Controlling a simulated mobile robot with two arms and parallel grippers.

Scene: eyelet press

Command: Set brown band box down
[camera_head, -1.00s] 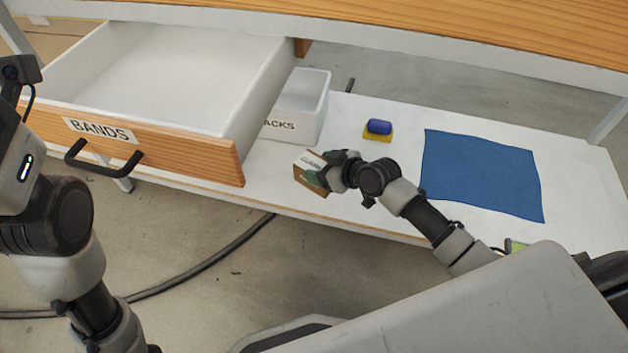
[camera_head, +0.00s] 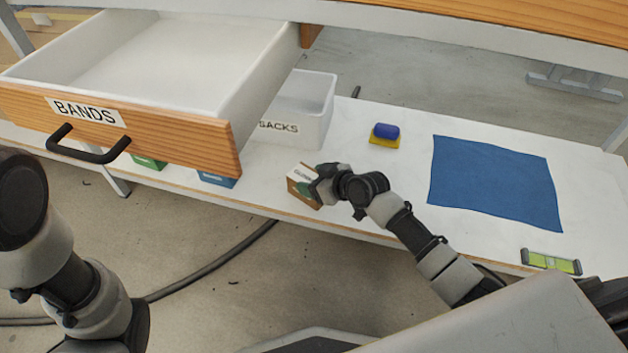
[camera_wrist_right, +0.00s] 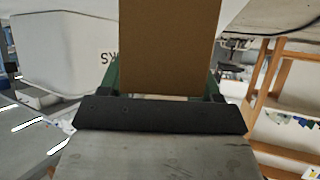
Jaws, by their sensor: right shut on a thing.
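The brown band box (camera_head: 303,187) is a small cardboard box with a white label on top. It is at the front part of the white shelf in the head view, left of my right gripper (camera_head: 316,188). My right gripper is shut on it. In the right wrist view the box (camera_wrist_right: 170,45) fills the middle, between the green fingers. I cannot tell whether its base touches the shelf. My left arm shows at the left of the head view, but its gripper is out of view.
The open BANDS drawer (camera_head: 180,143) juts out at the left, above green (camera_head: 150,162) and blue (camera_head: 216,180) boxes. A white SACKS bin (camera_head: 312,128) stands behind the box. A blue-and-yellow item (camera_head: 385,133), a blue cloth (camera_head: 495,185) and a green level (camera_head: 551,262) lie on the white shelf (camera_head: 400,240).

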